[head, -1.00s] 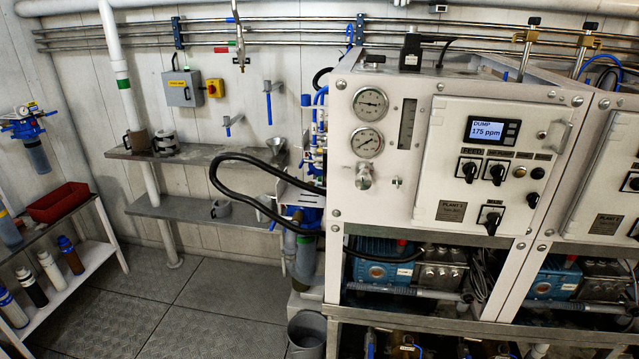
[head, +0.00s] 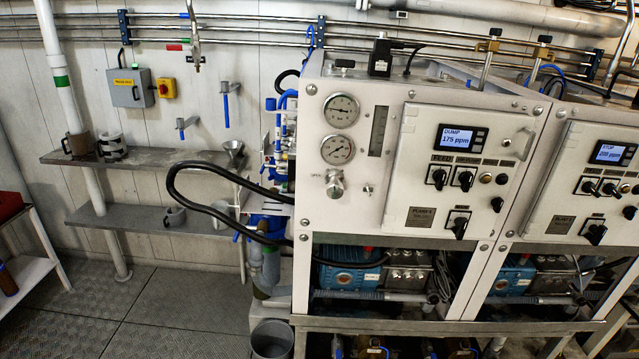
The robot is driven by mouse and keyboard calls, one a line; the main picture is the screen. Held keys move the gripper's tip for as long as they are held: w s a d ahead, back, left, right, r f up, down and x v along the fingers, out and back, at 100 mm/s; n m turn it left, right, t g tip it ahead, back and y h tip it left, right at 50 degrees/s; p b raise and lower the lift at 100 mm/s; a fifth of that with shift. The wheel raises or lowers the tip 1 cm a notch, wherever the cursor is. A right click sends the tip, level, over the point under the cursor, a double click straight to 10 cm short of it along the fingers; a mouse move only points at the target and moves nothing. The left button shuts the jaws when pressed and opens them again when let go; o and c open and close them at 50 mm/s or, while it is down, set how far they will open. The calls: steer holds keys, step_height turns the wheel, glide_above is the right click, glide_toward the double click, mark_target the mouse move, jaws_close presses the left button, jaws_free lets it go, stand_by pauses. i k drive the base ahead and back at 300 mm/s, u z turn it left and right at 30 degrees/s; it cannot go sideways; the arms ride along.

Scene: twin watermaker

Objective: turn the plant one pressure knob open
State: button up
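The plant one panel (head: 400,212) stands right of centre in the head view, with a label reading PLANT 1. Its pressure knob looks to be the small silver knob (head: 334,184) below two round gauges, the upper gauge (head: 341,110) and the lower gauge (head: 338,149). An "OPEN" marking shows just left of the knob. The gauge needles are too small to read. The display (head: 460,138) reads DUMP 175 ppm. My gripper is not in view, and nothing touches the knob.
A second plant panel (head: 590,185) stands at the right, its display reading STOP. A black hose (head: 190,205) loops out left of the plant one cabinet. A grey bucket (head: 272,340) stands below it. Steel shelves (head: 150,158) line the wall. The floor (head: 150,310) at lower left is clear.

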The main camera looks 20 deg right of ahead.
mark_target(334, 190)
steer(key=i, duration=0.85)
steer(key=z, duration=0.05)
